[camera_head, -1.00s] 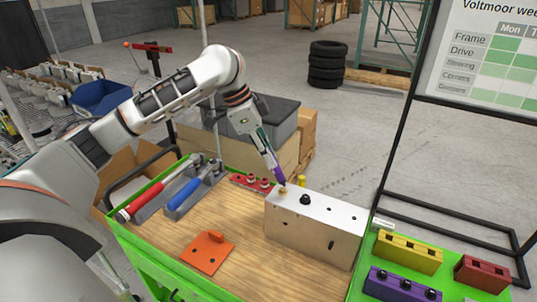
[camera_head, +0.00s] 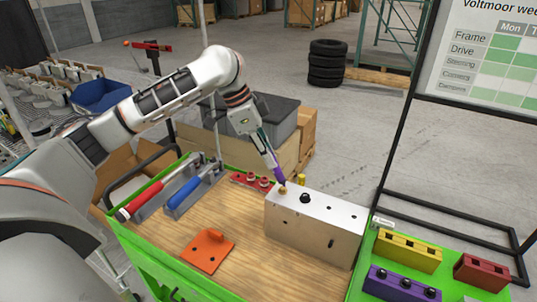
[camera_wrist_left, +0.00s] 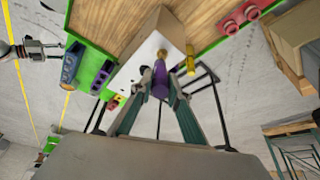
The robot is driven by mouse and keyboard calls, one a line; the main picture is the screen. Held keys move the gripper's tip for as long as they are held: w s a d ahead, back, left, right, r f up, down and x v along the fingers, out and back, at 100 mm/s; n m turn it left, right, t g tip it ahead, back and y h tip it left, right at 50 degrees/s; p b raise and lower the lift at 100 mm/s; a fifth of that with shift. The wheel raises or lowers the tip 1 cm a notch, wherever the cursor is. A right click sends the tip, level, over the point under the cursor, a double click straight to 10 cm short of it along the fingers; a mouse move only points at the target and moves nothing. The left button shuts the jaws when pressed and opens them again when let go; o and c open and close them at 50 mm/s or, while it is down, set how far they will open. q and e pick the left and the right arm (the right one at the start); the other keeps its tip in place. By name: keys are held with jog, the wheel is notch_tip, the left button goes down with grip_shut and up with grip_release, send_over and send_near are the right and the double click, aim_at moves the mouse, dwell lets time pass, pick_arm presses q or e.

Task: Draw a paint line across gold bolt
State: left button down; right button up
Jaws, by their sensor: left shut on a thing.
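The gold bolt (camera_head: 283,190) sits on the top face of the silver block (camera_head: 315,232), near its left end; a black bolt (camera_head: 305,198) stands beside it. My left gripper (camera_head: 267,150) is shut on a purple paint marker (camera_head: 277,172), which points down with its tip at or just above the gold bolt. I cannot tell whether the tip touches. In the left wrist view the marker (camera_wrist_left: 160,84) is between the fingers, and the block (camera_wrist_left: 143,62) lies beyond it. No paint line can be made out. My right gripper is not in view.
An orange bracket (camera_head: 207,251), red and blue handled tools (camera_head: 183,193) and a red holder (camera_head: 245,180) lie on the wooden top. A yellow object (camera_head: 301,180) stands behind the block. Yellow (camera_head: 408,250), purple (camera_head: 402,286) and red (camera_head: 482,273) blocks are at right.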

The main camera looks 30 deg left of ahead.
pick_arm(q)
jog(key=shift+f, duration=0.4)
jog(key=shift+a, duration=0.5)
dwell(0.6)
jog(key=shift+s+d+f, duration=0.1)
jog(key=shift+d+f, duration=0.05)
jog(key=shift+d, duration=0.4)
dwell(0.5)
jog(key=shift+r, duration=3.1)
